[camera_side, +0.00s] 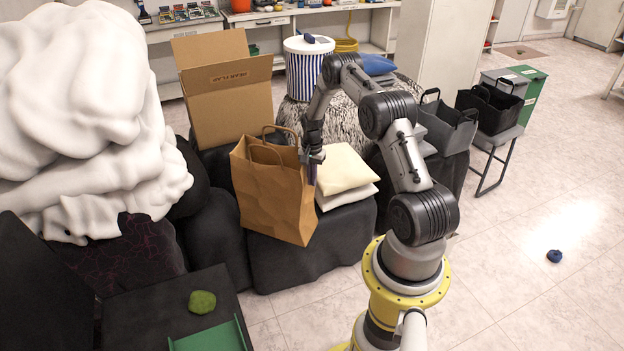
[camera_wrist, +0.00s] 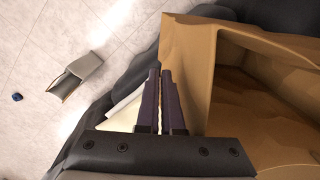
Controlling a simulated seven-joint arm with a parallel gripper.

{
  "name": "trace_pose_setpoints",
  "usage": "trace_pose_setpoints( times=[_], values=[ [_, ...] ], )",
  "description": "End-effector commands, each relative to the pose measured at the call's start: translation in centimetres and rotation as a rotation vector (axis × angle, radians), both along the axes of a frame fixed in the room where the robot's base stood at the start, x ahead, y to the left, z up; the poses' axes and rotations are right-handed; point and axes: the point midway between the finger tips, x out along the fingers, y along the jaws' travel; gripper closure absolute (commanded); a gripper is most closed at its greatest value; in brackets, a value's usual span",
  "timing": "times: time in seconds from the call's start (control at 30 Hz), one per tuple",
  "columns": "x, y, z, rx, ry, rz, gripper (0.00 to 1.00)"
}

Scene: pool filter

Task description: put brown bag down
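The brown paper bag (camera_side: 272,190) stands open at the top, tilted slightly, over the black seat-like surface in the side view. Its handles are up. Whether its base fully bears on the surface is hard to tell. My gripper (camera_side: 312,172) is at the bag's upper right edge, fingers pointing down. In the wrist view, the fingers (camera_wrist: 161,90) are nearly together, with the edge of the bag's wall (camera_wrist: 192,65) lined up between them. They appear closed on that edge, though the contact itself is mostly hidden. The bag's open inside shows to the right.
Cream cushions (camera_side: 343,172) lie right of the bag. An open cardboard box (camera_side: 228,100) stands behind it, and a striped bin (camera_side: 305,72) further back. A white heap (camera_side: 80,110) fills the left. Open floor (camera_side: 520,240) lies to the right.

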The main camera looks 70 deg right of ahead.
Motion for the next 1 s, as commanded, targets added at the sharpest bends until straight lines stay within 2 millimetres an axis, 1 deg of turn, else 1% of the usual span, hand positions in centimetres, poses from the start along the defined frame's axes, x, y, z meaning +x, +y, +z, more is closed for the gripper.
trace_pose_setpoints(
  times=[0.1, 0.2, 0.27, 0.3, 0.57, 0.67, 0.77, 1.0],
  values=[
    [0.0, 0.0, -0.3, 0.000, 0.000, 0.000, 1.00],
    [0.0, 0.0, -0.3, 0.001, 0.001, 0.000, 0.80],
    [0.0, 0.0, -0.3, 0.001, 0.001, 0.000, 0.70],
    [0.0, 0.0, -0.3, 0.001, 0.001, 0.000, 0.67],
    [0.0, 0.0, -0.2, 0.000, 0.000, 0.000, 0.67],
    [0.0, 0.0, 0.3, -0.001, -0.001, 0.000, 0.67],
    [0.0, 0.0, 1.5, -0.002, -0.002, 0.000, 0.67],
    [0.1, -0.1, 6.4, -0.003, -0.003, 0.000, 0.67]
  ],
)
